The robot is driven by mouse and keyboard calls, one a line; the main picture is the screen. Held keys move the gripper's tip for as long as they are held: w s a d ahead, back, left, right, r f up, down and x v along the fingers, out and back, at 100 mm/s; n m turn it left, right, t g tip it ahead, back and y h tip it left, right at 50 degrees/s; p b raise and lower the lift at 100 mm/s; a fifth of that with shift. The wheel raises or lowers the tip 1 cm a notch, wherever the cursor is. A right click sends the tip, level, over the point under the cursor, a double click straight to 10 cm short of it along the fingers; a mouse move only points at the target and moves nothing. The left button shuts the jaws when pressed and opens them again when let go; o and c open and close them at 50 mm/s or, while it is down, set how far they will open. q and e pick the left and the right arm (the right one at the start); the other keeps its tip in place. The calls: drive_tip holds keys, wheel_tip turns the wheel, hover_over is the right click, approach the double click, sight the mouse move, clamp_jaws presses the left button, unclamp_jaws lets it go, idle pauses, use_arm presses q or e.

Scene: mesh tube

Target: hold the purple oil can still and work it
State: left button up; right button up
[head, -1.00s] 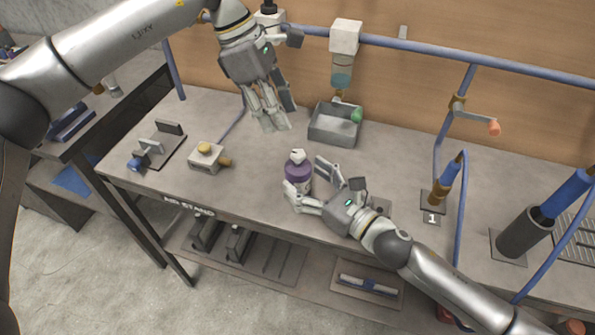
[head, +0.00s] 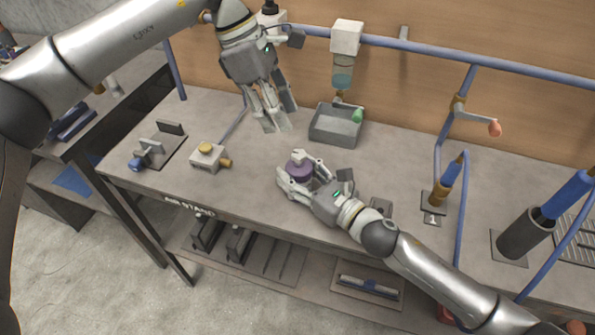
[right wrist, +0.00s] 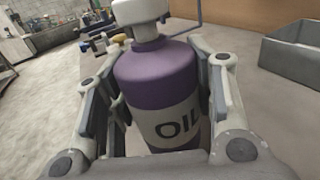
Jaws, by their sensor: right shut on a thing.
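The purple oil can (head: 299,170) stands upright on the bench in the head view. In the right wrist view the can (right wrist: 155,75) shows a white cap on top and a pale label reading "OIL". My right gripper (head: 302,176) is shut on the can, with a finger on each side of its body; its fingers also flank the can in the right wrist view (right wrist: 160,92). The can's lower part is partly hidden by the gripper in the head view. My left gripper (head: 273,122) hangs above the bench, up and left of the can, empty, with its fingers apart.
A grey open tray (head: 333,128) sits behind the can under a wall dispenser (head: 344,62). A small block with a yellow knob (head: 205,158) and a clamp fixture (head: 158,146) stand at the left. Blue-handled tools (head: 533,228) stand at the right.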

sight(299, 153)
use_arm(q)
drive_tip(key=shift+o, duration=1.3)
drive_tip(key=d+r+m+y, duration=0.2)
drive_tip(key=d+m+y, duration=0.2)
drive_tip(key=m, duration=1.3)
drive_tip(key=shift+t, duration=0.3)
drive_tip(key=f, duration=1)
drive_tip(key=shift+s+f, duration=0.35)
drive_tip(key=shift+f, duration=0.05)
clamp_jaws()
drive_tip(key=shift+n, duration=0.3)
